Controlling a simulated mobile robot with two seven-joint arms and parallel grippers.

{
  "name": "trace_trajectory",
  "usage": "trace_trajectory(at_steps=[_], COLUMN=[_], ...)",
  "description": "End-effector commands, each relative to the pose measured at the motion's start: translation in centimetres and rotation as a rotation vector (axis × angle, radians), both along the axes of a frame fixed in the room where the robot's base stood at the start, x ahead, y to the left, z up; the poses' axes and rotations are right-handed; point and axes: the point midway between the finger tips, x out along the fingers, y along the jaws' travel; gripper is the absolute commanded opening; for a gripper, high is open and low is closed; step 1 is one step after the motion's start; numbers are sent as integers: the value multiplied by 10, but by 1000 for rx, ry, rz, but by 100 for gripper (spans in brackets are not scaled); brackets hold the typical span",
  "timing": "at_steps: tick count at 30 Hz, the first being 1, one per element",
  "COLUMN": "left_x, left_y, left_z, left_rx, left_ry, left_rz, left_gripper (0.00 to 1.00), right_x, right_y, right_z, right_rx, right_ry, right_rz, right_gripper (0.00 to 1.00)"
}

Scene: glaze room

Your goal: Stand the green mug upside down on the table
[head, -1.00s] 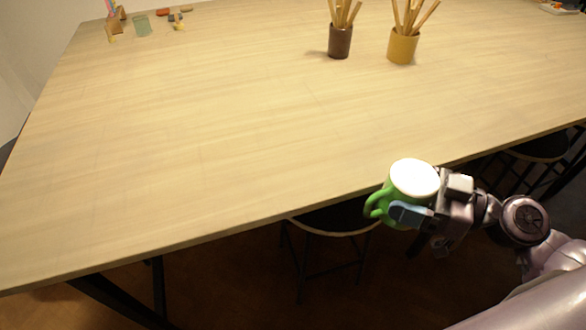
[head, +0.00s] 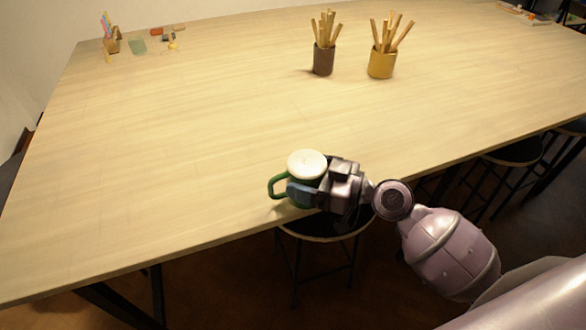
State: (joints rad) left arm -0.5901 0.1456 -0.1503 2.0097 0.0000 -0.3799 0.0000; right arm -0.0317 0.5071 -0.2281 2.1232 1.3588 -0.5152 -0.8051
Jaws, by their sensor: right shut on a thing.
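The green mug (head: 301,194) is at the near edge of the table (head: 190,150), with a pale, round end (head: 307,163) facing up and its green handle (head: 275,187) pointing left. I cannot tell for sure whether that end is its base or its opening. My right gripper (head: 308,194) is shut on the mug, coming from the right. The mug shows over the tabletop, and I cannot tell whether it touches the wood. My left gripper is not in view.
A brown pot (head: 323,61) and a yellow pot (head: 381,66), both holding wooden tools, stand farther back. Small items, including a green translucent block (head: 138,45), lie at the far left. The table's middle and left are clear. Stools (head: 322,228) stand below the near edge.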

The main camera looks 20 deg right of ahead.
Motion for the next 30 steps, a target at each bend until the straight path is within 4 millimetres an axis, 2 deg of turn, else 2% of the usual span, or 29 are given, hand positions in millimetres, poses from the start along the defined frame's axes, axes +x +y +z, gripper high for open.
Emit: trace_trajectory(at_steps=[1, 6, 20, 21, 24, 30], left_x=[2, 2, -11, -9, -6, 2], left_y=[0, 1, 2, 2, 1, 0], left_z=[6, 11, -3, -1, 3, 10], left_rx=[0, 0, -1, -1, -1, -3], left_ry=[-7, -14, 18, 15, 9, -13], left_rz=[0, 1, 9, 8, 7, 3], left_gripper=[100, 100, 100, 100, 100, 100], right_x=[6, 21, 20, 20, 20, 20], right_y=[6, 24, 22, 22, 22, 22], right_z=[5, 5, -4, -5, -3, -3], right_rx=[3, 3, 0, -1, -1, 0], right_ry=[-7, -5, -1, 0, -1, -1], right_rz=[0, 1, 0, 0, 0, 0], right_gripper=[48, 48, 48, 83, 98, 100])
